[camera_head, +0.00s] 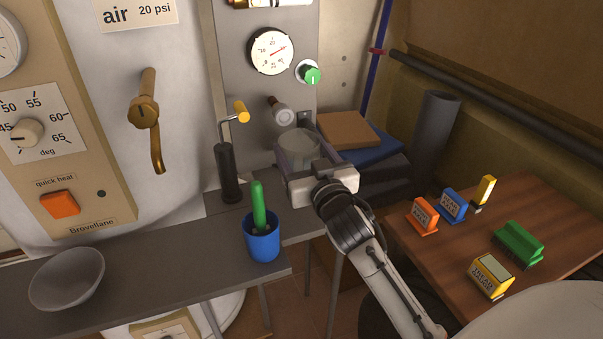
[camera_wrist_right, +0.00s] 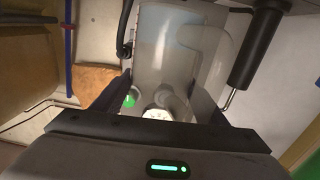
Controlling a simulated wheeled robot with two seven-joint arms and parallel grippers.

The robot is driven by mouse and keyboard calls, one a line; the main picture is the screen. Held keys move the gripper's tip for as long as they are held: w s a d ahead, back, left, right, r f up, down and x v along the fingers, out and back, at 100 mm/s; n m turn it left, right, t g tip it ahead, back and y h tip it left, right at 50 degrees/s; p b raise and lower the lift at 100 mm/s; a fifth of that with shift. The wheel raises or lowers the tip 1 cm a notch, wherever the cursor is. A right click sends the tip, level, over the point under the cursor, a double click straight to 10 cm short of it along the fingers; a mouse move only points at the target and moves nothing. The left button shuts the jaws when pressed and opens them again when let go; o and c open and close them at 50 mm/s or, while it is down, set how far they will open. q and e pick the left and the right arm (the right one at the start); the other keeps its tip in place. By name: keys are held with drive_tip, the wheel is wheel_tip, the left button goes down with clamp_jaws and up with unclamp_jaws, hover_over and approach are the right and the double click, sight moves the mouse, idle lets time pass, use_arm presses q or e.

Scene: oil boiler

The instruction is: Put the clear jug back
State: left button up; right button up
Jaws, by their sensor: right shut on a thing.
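The clear jug (camera_head: 299,148) is between the fingers of my right gripper (camera_head: 297,165), in front of the grey panel and above the far end of the grey bench. The gripper is shut on it. In the right wrist view the see-through jug (camera_wrist_right: 180,50) fills the space between the two dark fingers (camera_wrist_right: 165,100). The panel's gauge and green knob show blurred through or past it. The jug's base is partly hidden by the gripper in the head view. My left gripper is in neither view.
A black-handled tool (camera_head: 228,172) stands left of the jug. A blue cup (camera_head: 262,245) with a green handle and a grey bowl (camera_head: 67,278) are on the bench (camera_head: 150,265). Stacked boxes (camera_head: 350,131) lie behind at right. A wooden table (camera_head: 530,205) holds several coloured blocks.

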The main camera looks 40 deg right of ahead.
drive_tip(key=shift+f+b, duration=0.6)
drive_tip(key=shift+f, duration=1.65)
drive_tip(key=shift+f, duration=0.15)
drive_tip(key=o, duration=1.4)
drive_tip(key=v, duration=1.2)
